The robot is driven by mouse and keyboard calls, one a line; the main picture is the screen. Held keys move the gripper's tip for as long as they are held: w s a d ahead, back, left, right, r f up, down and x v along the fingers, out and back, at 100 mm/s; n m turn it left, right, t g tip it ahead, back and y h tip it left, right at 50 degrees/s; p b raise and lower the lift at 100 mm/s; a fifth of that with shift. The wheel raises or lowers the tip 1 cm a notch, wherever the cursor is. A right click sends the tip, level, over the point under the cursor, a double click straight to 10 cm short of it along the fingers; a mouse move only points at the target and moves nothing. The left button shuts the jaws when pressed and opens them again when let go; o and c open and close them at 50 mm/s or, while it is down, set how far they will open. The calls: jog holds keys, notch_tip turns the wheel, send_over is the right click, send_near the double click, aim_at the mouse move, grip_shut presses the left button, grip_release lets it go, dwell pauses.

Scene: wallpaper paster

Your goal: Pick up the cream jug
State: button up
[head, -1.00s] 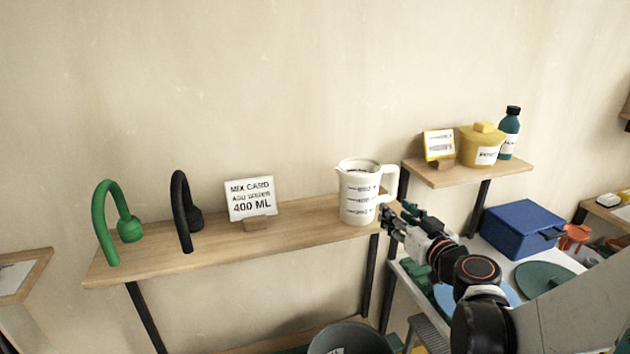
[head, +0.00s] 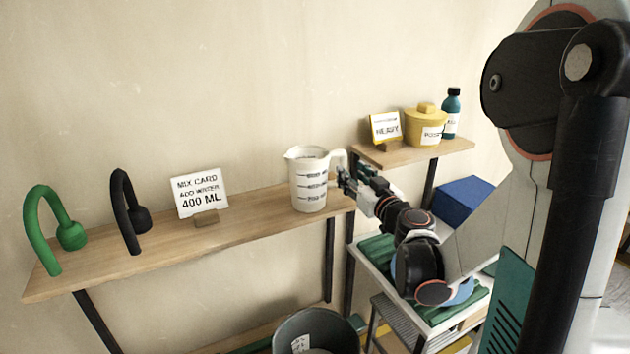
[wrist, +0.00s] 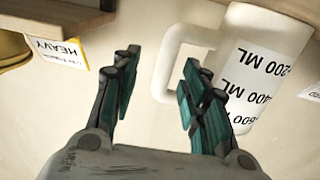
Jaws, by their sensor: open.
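The cream jug (head: 308,181) stands upright at the right end of the wooden wall shelf (head: 150,247), its spout to the left and its handle to the right. Black measuring marks show on its side. My gripper (head: 345,180) is at the handle side of the jug in the head view. In the wrist view the jug (wrist: 265,60) appears upside down, and its handle (wrist: 168,62) lies ahead of and between my open fingers (wrist: 160,85). The fingers look empty. I cannot tell whether they touch the handle.
A higher shelf (head: 440,151) at right holds a yellow pot (head: 424,128), a small card (head: 385,128) and a teal bottle (head: 451,114). A grey bucket (head: 315,335) is below.

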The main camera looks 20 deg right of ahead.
jog(key=w, duration=0.2)
jog(key=w+b, duration=0.1)
jog(key=shift+w+a, duration=0.3)
jog(key=shift+w, duration=0.05)
jog(key=shift+w+r, duration=0.1)
jog(key=shift+w, duration=0.55)
jog(key=shift+c, duration=0.6)
grip_shut()
